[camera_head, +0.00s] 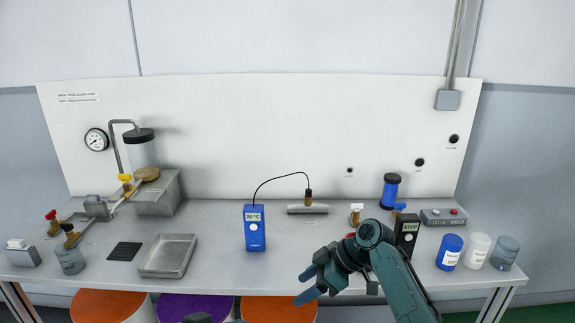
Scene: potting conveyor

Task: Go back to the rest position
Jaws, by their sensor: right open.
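My right gripper (305,285) hangs over the front edge of the bench (350,262), right of the middle in the head view. Its two blue fingers point left and stand apart, with nothing between them. My teal right arm comes up from the bottom right and hides part of the bench front. My left gripper cannot be made out. A small dark piece shows at the bottom edge, too little to identify.
A blue thermometer (255,235) stands mid-bench, left of my right gripper. A metal tray (168,256) lies farther left. A black meter (406,232) stands close behind my arm. A blue-labelled jar (450,252), a white jar (476,251) and a clear jar (505,252) stand at right.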

